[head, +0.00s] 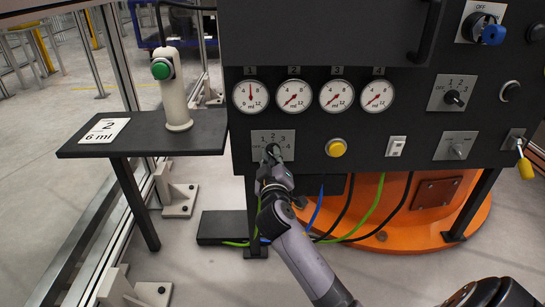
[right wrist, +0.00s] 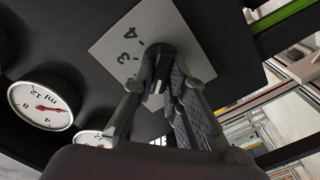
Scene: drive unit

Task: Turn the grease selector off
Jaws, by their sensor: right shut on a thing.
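A grey selector plate (head: 259,136) with printed numbers sits on the dark panel below the gauges. Its dark knob (head: 272,149) is partly hidden by my right gripper (head: 272,162). The plate also shows in the right wrist view (right wrist: 113,43), with a 3 and a 4 readable. There my right gripper (right wrist: 160,88) has its fingers closed around the knob (right wrist: 159,57). I cannot read which position the knob points to. My left gripper is not in view.
Gauge 1 (head: 250,96) has its needle up; the other gauges' needles point lower left. A yellow button (head: 337,148) and a white switch (head: 396,146) are to the right. A side shelf (head: 146,140) holds a green-button post (head: 172,90) and a "2, 6 ml" card (head: 104,131).

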